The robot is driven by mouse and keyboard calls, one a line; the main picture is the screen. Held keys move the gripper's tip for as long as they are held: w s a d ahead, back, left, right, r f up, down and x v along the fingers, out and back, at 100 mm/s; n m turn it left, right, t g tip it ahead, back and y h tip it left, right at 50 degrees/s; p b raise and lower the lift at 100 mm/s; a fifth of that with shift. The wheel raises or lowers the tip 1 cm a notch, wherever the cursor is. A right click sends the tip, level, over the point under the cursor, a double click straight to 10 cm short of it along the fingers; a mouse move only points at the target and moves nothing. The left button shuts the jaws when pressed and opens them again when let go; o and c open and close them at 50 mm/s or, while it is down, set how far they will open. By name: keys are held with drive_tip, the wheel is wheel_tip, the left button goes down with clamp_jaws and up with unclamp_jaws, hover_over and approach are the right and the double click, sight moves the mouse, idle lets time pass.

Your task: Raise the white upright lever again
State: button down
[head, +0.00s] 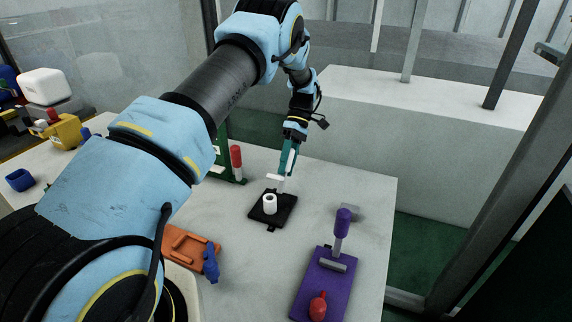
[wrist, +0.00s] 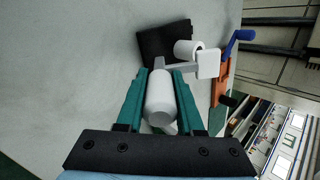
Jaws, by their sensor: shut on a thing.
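The white lever's handle (wrist: 160,100) is a thick, rounded white grip, seen large between my teal fingers in the wrist view. Its black base plate (head: 258,213) lies on the table in the head view and also shows in the wrist view (wrist: 160,44). A white hollow cylinder (head: 270,204) stands on that base, and a white block (wrist: 208,64) sits beside it. My gripper (head: 286,170) is at the far side of the base, shut on the handle, its fingers on both sides of it (wrist: 161,75). In the head view my fingers mostly hide the handle, so its exact tilt is unclear.
A purple fixture (head: 322,285) with an upright purple lever and a red knob stands front right. An orange fixture (head: 188,245) with a blue lever is front left. A red-handled lever (head: 236,160) on a green fixture stands behind left. Bare tabletop lies between them.

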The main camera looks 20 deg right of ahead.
drive_tip(key=c, duration=0.5)
unclamp_jaws()
drive_tip(key=shift+c, duration=0.2)
wheel_tip(320, 180, up, 9)
drive_tip(key=b, duration=0.3)
drive_tip(key=shift+r, duration=0.5)
drive_tip(key=shift+c, duration=0.3)
